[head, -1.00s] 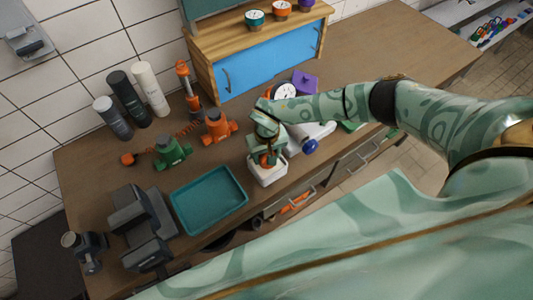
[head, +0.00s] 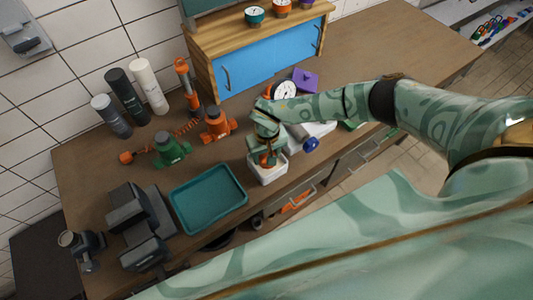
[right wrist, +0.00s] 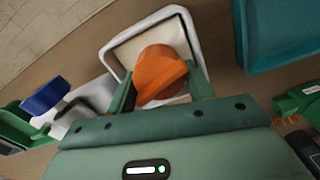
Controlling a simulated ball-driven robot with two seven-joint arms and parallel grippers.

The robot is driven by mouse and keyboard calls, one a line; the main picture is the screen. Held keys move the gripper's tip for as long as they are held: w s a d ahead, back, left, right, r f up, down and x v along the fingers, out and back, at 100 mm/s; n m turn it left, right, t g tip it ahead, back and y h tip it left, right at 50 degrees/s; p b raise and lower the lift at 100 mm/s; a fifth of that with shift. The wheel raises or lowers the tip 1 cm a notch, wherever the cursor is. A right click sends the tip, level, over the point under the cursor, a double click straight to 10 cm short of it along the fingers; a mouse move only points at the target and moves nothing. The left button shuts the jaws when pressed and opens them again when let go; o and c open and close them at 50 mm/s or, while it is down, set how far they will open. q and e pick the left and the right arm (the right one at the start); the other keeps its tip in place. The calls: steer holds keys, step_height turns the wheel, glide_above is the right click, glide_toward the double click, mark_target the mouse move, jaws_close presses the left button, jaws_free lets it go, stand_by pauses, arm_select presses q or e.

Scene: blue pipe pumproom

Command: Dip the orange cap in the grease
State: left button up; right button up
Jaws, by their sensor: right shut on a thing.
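The orange cap (right wrist: 160,75) is between the two fingers of my right gripper (right wrist: 160,90), which is shut on it. In the head view the right gripper (head: 266,155) is at the white tub (head: 268,178) near the table's front edge. The wrist view shows the square white tub (right wrist: 112,57) with cream-coloured grease (right wrist: 135,48) inside. The cap overlaps the tub's opening; I cannot tell whether it touches the grease. My left gripper is not in view.
A teal tray (head: 208,199) lies left of the tub. A green fitting (head: 172,150) and an orange fitting (head: 217,125) stand behind it. A blue-knobbed part (head: 311,144) is close on the tub's right. Dark bottles (head: 125,97) stand by the wall. The table's back right is clear.

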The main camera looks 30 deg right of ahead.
steer(key=shift+f+b, duration=0.35)
steer(key=shift+f, duration=0.1)
stand_by(1.1)
steer(key=shift+r, duration=0.1)
step_height(320, 180, up, 7)
steer(key=p, duration=0.6)
stand_by(0.6)
